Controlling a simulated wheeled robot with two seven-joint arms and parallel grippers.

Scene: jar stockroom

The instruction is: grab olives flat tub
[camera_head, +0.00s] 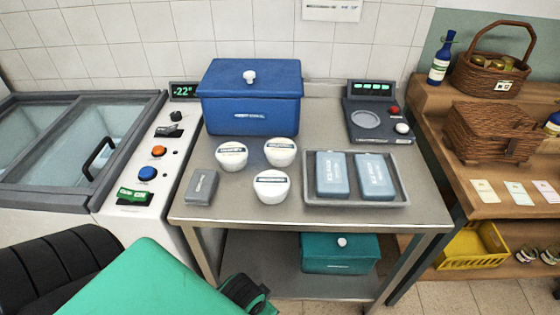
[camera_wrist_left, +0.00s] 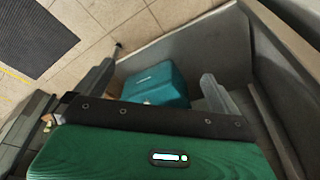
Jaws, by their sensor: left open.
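Three white round tubs with dark label bands stand on the steel table (camera_head: 225,212) in the head view: a left one (camera_head: 231,161), a right one (camera_head: 281,159) and a front one (camera_head: 271,193). Their labels are too small to read, so I cannot tell which holds olives. My left gripper (camera_head: 250,296) is at the bottom edge, in front of the table and apart from the tubs. In the left wrist view it (camera_wrist_left: 162,72) is open and empty, with the teal lidded box (camera_wrist_left: 158,82) on the lower shelf beyond its fingers. My right gripper is not in view.
A blue lidded box (camera_head: 251,107) stands behind the tubs. A grey tray (camera_head: 400,203) with two blue-grey packs is at their right, a small dark grey block (camera_head: 201,187) at their left. A scale (camera_head: 376,115) stands back right. A freezer (camera_head: 70,150) is left, wooden shelves (camera_head: 480,185) right.

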